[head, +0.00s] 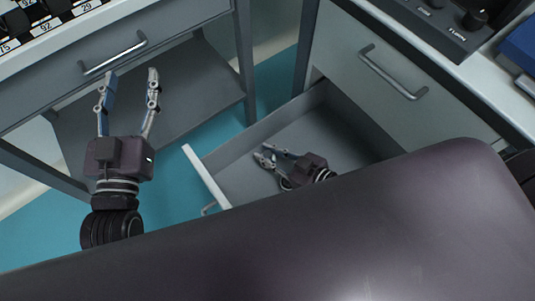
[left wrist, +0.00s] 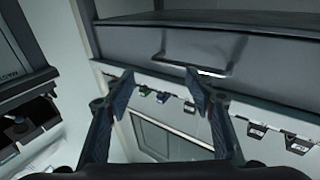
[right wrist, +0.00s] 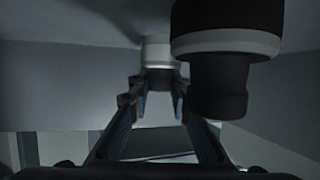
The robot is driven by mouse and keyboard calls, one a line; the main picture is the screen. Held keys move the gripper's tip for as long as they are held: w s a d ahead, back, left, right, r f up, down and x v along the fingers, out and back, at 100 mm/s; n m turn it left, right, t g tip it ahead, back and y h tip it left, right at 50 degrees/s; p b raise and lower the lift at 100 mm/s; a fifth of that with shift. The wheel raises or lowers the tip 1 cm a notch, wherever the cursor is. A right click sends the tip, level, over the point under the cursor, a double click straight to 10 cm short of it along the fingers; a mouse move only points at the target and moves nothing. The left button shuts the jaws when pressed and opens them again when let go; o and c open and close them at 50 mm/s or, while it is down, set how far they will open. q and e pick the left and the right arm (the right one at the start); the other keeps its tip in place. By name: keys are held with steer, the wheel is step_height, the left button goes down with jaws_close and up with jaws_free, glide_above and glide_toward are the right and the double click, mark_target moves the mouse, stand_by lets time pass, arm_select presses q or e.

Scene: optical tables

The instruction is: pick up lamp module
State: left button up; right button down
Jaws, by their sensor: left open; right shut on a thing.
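My right gripper (head: 263,151) is inside the open drawer (head: 235,160). In the right wrist view its fingertips (right wrist: 160,82) are closed on a small cylindrical part with a pale band (right wrist: 158,52), which I take to be the lamp module; its dark end sits between the fingers. A larger-looking black cylinder with a white ring (right wrist: 226,42) is nearer the camera, to the right of the fingers. I cannot make out either part in the head view. My left gripper (head: 128,76) is open and empty, in front of the left table's closed drawer (head: 150,45).
The drawer walls surround my right gripper. A closed drawer with a handle (head: 392,72) is above it. A black control box (head: 445,22) and a blue object (head: 520,45) are on the right table. A lower shelf (head: 185,85) is behind my left gripper.

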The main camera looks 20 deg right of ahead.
steer(key=shift+s+f, duration=0.15)
steer(key=shift+f, duration=0.1)
